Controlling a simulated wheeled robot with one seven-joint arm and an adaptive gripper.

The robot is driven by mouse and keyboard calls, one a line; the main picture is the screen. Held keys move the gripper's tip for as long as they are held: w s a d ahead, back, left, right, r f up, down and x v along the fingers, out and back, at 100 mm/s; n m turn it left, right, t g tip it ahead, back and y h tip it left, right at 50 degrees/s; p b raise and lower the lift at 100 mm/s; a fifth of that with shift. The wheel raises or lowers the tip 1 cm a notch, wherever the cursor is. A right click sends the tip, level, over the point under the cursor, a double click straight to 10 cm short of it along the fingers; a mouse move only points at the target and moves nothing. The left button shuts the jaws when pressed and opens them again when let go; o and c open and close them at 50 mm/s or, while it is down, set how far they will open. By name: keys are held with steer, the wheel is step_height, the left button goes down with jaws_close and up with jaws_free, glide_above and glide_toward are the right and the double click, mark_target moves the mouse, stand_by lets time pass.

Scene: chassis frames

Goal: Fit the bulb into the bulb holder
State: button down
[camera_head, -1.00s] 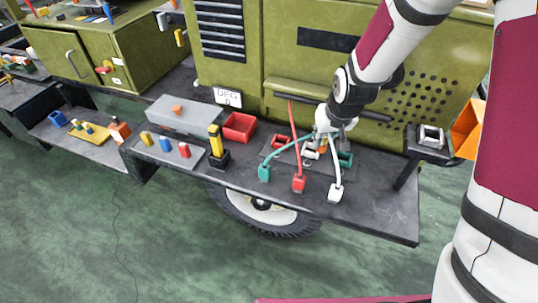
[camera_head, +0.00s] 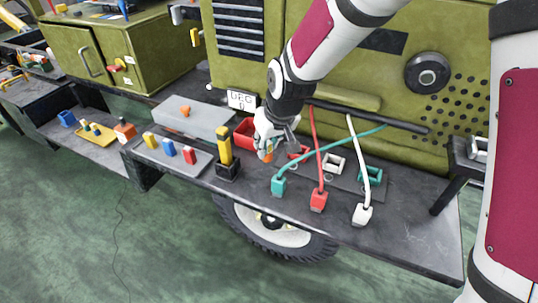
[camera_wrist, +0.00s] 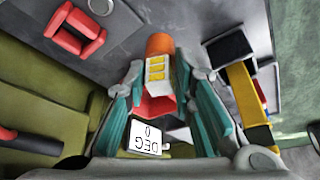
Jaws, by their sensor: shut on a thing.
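My gripper (camera_head: 267,148) is shut on an orange-tipped piece (camera_head: 265,154), which I take for the bulb. In the wrist view, this piece shows an orange round end and a pale body with yellow patches (camera_wrist: 157,71), between the teal finger pads of my gripper (camera_wrist: 160,78). It is above the bench, in front of an open red tray (camera_head: 243,131); the tray shows behind it in the wrist view (camera_wrist: 153,104). I cannot tell surely which thing is the bulb holder. A round dark lamp-like fitting (camera_head: 427,73) is on the green panel at right.
Green, red and white plugs (camera_head: 361,214) on cables stand right of my gripper, by matching sockets (camera_head: 370,175). A black block with a yellow upright (camera_head: 227,160) stands close left. Farther left are a tray of coloured pegs (camera_head: 173,155) and a grey box (camera_head: 197,116). The bench's right front is clear.

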mark_target(270, 149)
steer(key=shift+f, duration=1.85)
steer(key=shift+f+b, duration=0.1)
steer(key=shift+b, duration=0.2)
steer(key=c, duration=1.4)
jaws_free()
steer(key=shift+o, duration=0.2)
steer(key=shift+r, duration=0.45)
steer(key=p+v, duration=0.1)
steer(key=v, duration=1)
steer(key=shift+s+p, duration=0.25)
steer(key=shift+p, duration=0.1)
